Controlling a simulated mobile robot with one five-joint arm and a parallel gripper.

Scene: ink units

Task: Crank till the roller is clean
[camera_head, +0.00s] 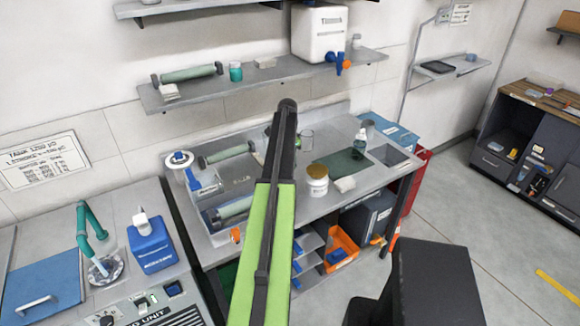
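A roller with a pale green sleeve (236,207) lies in a grey tray-like unit at the front left of the steel bench. An orange knob-like part (235,234) shows at the bench front below it; I cannot tell whether it is the crank handle. Another green roller (229,153) with dark ends lies at the back of the bench. I cannot tell how clean either roller is. My green and dark arm reaches up across the middle of the bench and hides part of the unit's right side. I see no gripper fingers.
The bench holds a white jar (317,181), a bottle (360,145) and a dark green mat (340,166). A shelf above carries another roller (188,74) and a white tank (319,32). An orange bin (341,245) sits below. The floor at right is clear.

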